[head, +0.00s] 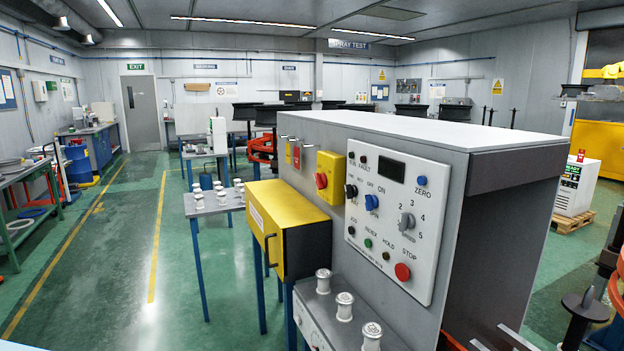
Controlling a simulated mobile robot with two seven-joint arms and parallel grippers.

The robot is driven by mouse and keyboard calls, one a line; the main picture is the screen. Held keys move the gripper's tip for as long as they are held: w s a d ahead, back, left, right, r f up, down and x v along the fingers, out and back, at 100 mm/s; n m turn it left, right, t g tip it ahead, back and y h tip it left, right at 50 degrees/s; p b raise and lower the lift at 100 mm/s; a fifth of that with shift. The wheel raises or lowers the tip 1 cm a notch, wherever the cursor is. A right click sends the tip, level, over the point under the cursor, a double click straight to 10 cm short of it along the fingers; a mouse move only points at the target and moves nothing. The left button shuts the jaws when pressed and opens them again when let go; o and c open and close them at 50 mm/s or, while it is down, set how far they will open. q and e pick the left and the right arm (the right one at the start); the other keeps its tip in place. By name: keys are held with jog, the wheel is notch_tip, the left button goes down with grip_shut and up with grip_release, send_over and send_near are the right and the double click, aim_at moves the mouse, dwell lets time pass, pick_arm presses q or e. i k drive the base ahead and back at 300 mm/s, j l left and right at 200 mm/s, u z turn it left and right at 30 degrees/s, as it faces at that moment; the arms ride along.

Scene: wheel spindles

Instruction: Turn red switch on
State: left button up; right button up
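A red rotary switch (321,180) sits on the front of a small yellow box (331,166). The box is fixed to the side of a grey machine cabinet (390,131), left of its white control panel (392,222). The switch's knob is small here, and I cannot read its position. The panel also has a round red button (402,271) under the word STOP. Neither of my grippers shows in the head view.
A yellow cabinet with a handle (292,225) juts out below the switch. White spools (344,306) stand on a grey ledge at the bottom. A table with more spools (222,198) is behind. The green floor (130,270) at left is clear.

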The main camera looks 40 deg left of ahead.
aim_at(321, 181)
jog(key=i+j, duration=0.1)
jog(key=j, duration=0.25)
jog(key=i+j, duration=0.15)
jog(key=j, duration=0.15)
jog(key=i+j, duration=0.1)
jog(key=j, duration=0.25)
jog(key=i+j, duration=0.15)
jog(key=j, duration=0.15)
jog(key=i+j, duration=0.1)
jog(key=j, duration=0.25)
